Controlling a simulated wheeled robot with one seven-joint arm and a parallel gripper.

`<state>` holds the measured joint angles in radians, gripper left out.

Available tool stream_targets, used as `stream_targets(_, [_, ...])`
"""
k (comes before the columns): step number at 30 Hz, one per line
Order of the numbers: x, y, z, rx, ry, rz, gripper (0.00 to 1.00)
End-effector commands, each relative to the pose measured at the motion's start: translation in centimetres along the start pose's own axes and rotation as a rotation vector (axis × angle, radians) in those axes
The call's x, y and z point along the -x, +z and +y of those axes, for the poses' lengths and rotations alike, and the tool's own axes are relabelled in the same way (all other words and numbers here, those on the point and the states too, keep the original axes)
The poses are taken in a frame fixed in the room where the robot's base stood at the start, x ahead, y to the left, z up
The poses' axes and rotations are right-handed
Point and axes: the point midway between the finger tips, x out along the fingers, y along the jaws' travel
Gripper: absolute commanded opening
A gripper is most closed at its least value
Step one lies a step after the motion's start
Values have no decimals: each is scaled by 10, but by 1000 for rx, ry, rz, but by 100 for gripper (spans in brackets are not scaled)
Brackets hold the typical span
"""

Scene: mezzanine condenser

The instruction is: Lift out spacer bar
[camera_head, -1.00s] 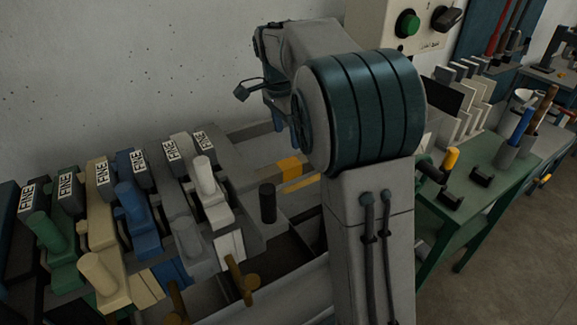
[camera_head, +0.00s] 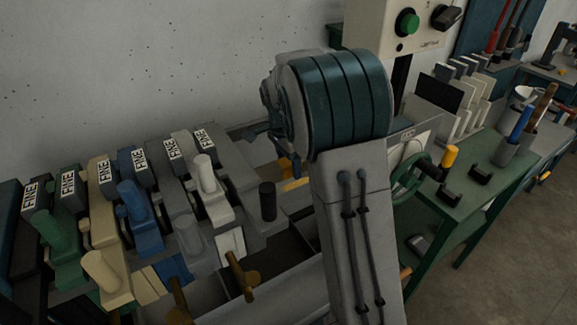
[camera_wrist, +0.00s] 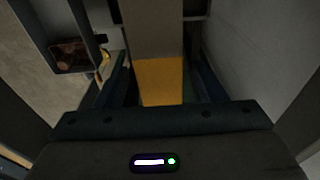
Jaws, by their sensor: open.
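I take the bar with a yellow section (camera_wrist: 158,82) and a dull beige-grey section to be the spacer bar. In the wrist view it runs up the middle of the picture, between my two fingers. My gripper (camera_wrist: 160,92) is open, with a dark finger on each side of the bar. Whether the fingers reach down beside it or are still above it, I cannot tell. In the head view only a bit of the yellow (camera_head: 287,168) shows. My arm hides most of the bar and of the gripper there.
A row of handled blocks marked FINE (camera_head: 135,205) stands at the left, near the bar. A black upright peg (camera_head: 268,202) is close by. A green handwheel (camera_head: 405,178) and a green bench (camera_head: 488,195) are at the right. The wall is close behind.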

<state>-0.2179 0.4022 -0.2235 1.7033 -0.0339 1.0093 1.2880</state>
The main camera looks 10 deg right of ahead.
Motion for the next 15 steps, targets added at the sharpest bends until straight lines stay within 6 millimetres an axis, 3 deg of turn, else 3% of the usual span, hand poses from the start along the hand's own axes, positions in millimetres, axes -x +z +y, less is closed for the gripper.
stream_targets(2, [0, 0, 0, 0, 0, 0, 64])
stream_targets(3, [0, 0, 0, 0, 0, 0, 58])
stream_targets(9, [0, 0, 0, 0, 0, 0, 2])
stream_targets(15, [2, 0, -1, 0, -3, 1, 0])
